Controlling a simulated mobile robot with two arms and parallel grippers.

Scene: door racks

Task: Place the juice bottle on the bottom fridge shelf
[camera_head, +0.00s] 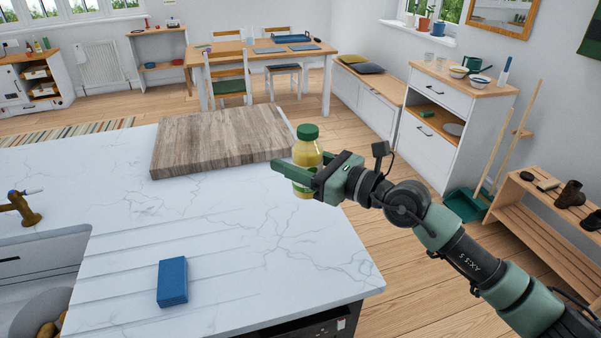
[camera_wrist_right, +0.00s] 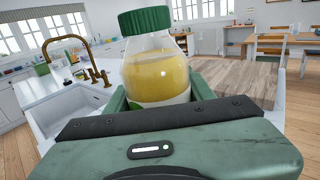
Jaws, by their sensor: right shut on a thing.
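The juice bottle (camera_head: 307,152) is clear with yellow juice, a green cap and a pale label. My right gripper (camera_head: 299,176) is shut on its lower body and holds it upright, beside the right edge of the marble counter in the picture. In the right wrist view the bottle (camera_wrist_right: 156,70) stands between the fingers of my right gripper (camera_wrist_right: 158,98), its base hidden by the gripper. I cannot tell whether the bottle touches the counter. No fridge or fridge shelf can be made out. My left gripper is not in view.
The marble counter (camera_head: 230,235) holds a wooden board (camera_head: 222,138) and a blue block-like stack (camera_head: 172,282). A sink with a brass tap (camera_head: 22,206) is at left. A dining table (camera_head: 265,58), a white cabinet (camera_head: 440,125) and a shoe rack (camera_head: 545,215) stand beyond open floor.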

